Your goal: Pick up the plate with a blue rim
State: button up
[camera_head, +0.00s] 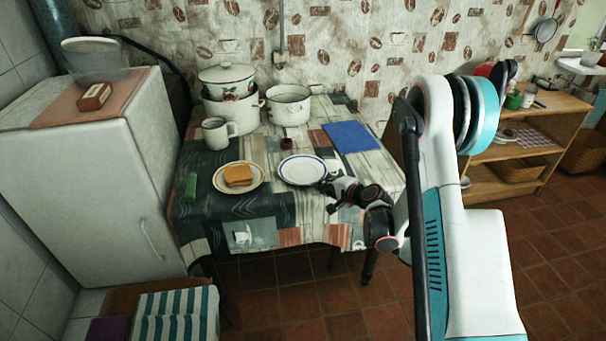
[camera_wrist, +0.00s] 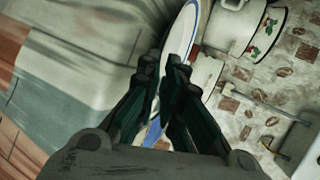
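The white plate with a blue rim (camera_head: 302,170) lies on the cloth-covered table, near its front and right of a yellow-rimmed plate. My gripper (camera_head: 332,192) is at its right front edge. In the wrist view the blue-rimmed plate (camera_wrist: 183,35) shows almost edge-on and runs between the two fingers of my gripper (camera_wrist: 163,66). The fingertips are close together on either side of the plate. I cannot tell whether both press on it. My fingers hide part of the plate.
The yellow-rimmed plate (camera_head: 258,187) holds a bread-like slice (camera_head: 238,175). Behind are a mug (camera_head: 218,132), pots (camera_head: 289,105) and a small dark red item (camera_head: 287,144). A blue mat (camera_head: 350,136) lies back right. The fridge (camera_head: 100,180) bounds the left.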

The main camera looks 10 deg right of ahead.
aim_at(313, 181)
jog(key=b+x, duration=0.1)
jog(key=x, duration=0.3)
jog(key=shift+w+b, duration=0.1)
jog(key=shift+b, duration=0.2)
grip_shut()
jog(key=shift+r, duration=0.1)
